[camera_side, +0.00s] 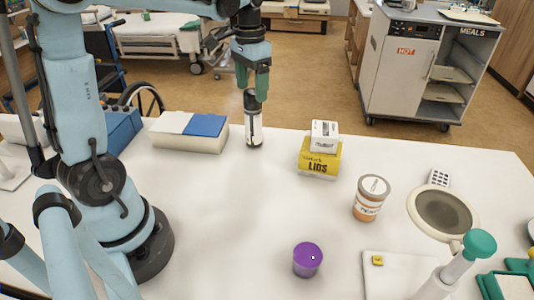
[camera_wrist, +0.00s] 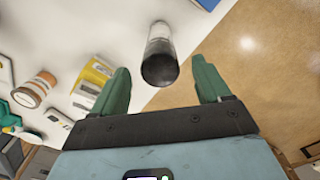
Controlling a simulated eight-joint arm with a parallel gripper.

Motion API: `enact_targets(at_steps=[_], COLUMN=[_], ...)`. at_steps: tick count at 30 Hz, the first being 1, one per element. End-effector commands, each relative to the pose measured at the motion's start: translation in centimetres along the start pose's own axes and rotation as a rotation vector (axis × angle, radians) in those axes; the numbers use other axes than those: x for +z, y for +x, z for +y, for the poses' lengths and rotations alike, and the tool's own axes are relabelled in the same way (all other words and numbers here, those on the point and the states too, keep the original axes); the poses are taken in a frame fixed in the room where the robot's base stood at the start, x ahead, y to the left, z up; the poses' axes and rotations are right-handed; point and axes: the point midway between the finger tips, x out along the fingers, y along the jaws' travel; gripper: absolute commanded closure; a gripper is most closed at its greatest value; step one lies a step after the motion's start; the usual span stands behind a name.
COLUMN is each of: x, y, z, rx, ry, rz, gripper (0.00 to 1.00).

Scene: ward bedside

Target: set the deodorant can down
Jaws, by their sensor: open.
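The deodorant can (camera_side: 254,133), pale-bodied with a black top, stands upright on the white table near its back edge in the side view. In the wrist view the can (camera_wrist: 159,52) shows its dark top, centred between the fingers. My gripper (camera_side: 254,86) is directly above the can, pointing down, with its green fingers at about the height of the cap. In the wrist view my gripper (camera_wrist: 160,68) is open, with a gap on each side of the can. The side view does not clearly show how far the fingertips overlap the cap.
An orange jar (camera_side: 370,198) and a purple cup (camera_side: 307,260) stand nearer. The table's middle is clear.

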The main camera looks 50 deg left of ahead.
Motion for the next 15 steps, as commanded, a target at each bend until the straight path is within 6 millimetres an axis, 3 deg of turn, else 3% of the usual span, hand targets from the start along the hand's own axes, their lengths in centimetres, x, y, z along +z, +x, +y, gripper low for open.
enact_targets(at_steps=[6, 15], x=[0.1, 0.0], y=[-3.7, -6.2], z=[0.0, 0.1], rx=[-0.001, -0.001], ry=[0.000, 0.000], rz=[-0.001, -0.001], gripper=[0.24, 0.24])
